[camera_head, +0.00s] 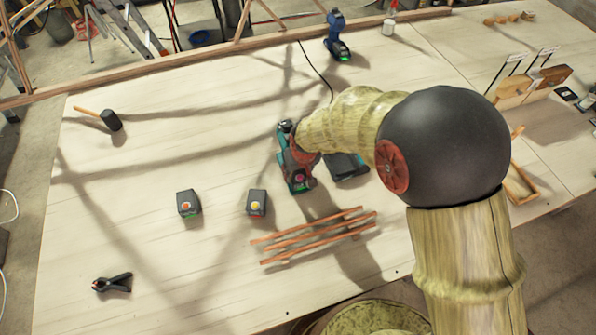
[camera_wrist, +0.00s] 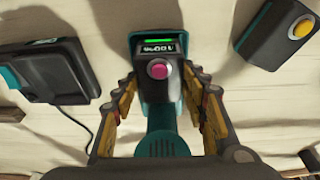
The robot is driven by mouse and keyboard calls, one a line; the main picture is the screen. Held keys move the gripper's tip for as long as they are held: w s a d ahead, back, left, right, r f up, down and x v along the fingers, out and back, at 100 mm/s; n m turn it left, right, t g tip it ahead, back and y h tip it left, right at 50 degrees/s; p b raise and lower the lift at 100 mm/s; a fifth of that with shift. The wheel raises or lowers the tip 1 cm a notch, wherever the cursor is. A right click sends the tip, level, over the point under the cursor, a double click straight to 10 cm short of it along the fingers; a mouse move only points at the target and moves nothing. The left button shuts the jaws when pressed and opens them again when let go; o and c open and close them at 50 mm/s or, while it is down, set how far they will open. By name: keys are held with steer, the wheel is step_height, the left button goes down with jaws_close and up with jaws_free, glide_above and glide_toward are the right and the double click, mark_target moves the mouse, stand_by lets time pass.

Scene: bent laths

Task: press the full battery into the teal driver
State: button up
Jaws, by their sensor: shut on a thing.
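The teal driver (camera_head: 284,127) lies on the bench under my gripper; in the wrist view its vented teal body (camera_wrist: 162,146) is nearest me. The full battery (camera_wrist: 158,86) is dark, with a pink button and a lit green bar on its display. It sits at the driver's teal foot, which shows around its far end. My gripper (camera_wrist: 163,84) is shut on this battery, one finger along each side. In the head view, my gripper (camera_head: 298,166) partly covers driver and battery. Whether the battery is fully seated I cannot tell.
Two other batteries, one with an orange button (camera_head: 188,203) and one with a yellow button (camera_head: 257,203), stand left. A dark charger (camera_head: 345,166) is close on the right. Copper-coloured laths (camera_head: 315,235) lie in front. A blue driver (camera_head: 337,38), mallet (camera_head: 110,120) and clamp (camera_head: 113,283) lie farther off.

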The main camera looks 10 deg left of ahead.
mark_target(298, 174)
steer(key=shift+f+b, duration=0.35)
steer(key=shift+f, duration=0.1)
stand_by(0.4)
steer(key=o, duration=1.5)
steer(key=shift+c, duration=0.2)
steer(key=shift+o, duration=0.5)
steer(key=shift+r+p, duration=2.15)
steer(key=shift+r, duration=1.35)
